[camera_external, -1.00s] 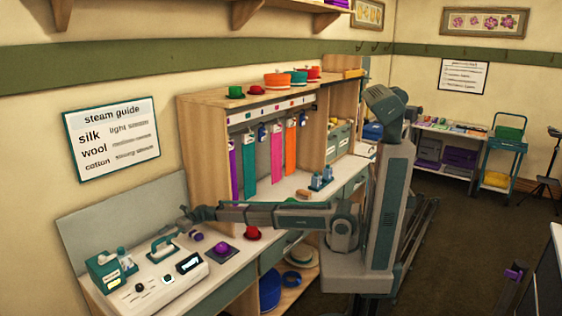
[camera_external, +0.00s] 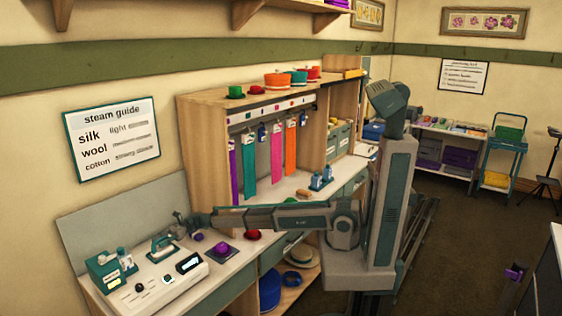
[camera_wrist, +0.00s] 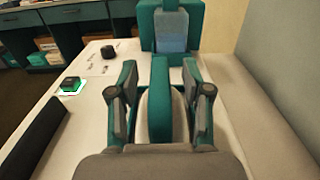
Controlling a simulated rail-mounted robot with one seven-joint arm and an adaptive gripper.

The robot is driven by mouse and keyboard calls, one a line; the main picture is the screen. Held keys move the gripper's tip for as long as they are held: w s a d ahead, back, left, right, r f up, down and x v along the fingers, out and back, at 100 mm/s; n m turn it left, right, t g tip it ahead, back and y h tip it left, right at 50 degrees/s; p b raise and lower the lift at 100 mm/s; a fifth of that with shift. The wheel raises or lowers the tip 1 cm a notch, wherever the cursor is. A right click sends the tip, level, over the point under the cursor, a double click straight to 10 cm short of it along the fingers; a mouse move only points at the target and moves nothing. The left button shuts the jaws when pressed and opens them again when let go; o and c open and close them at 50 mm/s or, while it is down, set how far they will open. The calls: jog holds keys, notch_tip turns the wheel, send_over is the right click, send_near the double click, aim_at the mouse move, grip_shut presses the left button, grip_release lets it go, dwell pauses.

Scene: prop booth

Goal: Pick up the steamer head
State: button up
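The steamer head (camera_external: 161,247), pale with a teal handle, sits on the white counter at the lower left in the external view. In the wrist view the steamer head (camera_wrist: 160,108) lies in the middle, its teal handle pointing away from me. My gripper (camera_wrist: 160,78) is open, with one finger on each side of the handle and gaps visible on both sides. In the external view my gripper (camera_external: 176,234) is small, just right of the steamer head. The near part of the head is hidden behind my gripper body.
A teal box (camera_wrist: 150,30) with a bluish bottle (camera_wrist: 171,35) stands just beyond the handle. A white control console (camera_external: 155,289) is in front of the steamer head. A grey back panel (camera_external: 125,220) borders the counter. A purple object (camera_external: 221,249) lies to the right.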

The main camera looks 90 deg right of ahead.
grip_shut()
dwell(0.3)
